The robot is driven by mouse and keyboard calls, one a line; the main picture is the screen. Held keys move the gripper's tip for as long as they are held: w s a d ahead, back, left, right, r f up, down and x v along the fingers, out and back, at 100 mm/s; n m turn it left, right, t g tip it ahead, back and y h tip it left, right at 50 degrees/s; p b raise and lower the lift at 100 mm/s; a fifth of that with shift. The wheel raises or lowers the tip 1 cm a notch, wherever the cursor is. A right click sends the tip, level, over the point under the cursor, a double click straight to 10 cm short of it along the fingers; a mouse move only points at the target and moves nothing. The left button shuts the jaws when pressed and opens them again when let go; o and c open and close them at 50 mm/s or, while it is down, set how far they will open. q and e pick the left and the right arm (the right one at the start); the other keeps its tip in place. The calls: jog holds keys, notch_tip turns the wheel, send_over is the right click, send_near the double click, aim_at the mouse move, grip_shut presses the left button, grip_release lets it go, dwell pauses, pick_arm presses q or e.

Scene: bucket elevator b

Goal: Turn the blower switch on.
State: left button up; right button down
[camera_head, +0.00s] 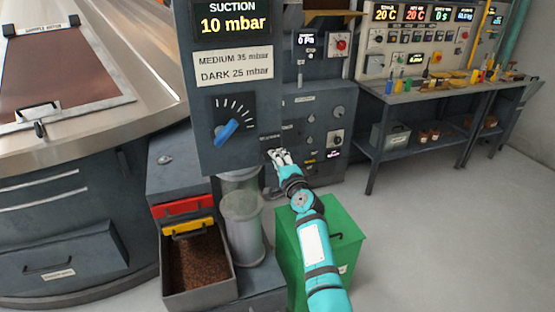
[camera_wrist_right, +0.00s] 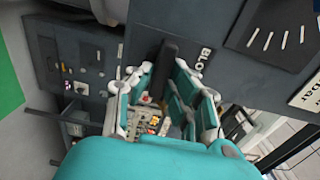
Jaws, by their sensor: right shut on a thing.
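The blower switch shows in the right wrist view as a dark lever (camera_wrist_right: 167,62) on the side of the grey panel, beside a label of which "BLO" can be read. My right gripper (camera_head: 280,156) is at the lower right part of the suction panel (camera_head: 240,158). In the wrist view its fingers (camera_wrist_right: 166,80) are on both sides of the lever and shut on it. In the head view the fingers hide the switch, and its on or off position cannot be told. My left gripper is not in view.
A blue dial (camera_head: 227,130) is on the same panel, under a display (camera_head: 233,22) reading 10 mbar. Below are a clear cylinder (camera_head: 243,225), a bin of dark granules (camera_head: 229,273) and a green box (camera_head: 347,242) under my arm. The floor at right is clear.

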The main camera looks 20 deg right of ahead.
dwell(0.3)
jog(key=c, duration=1.3)
grip_release()
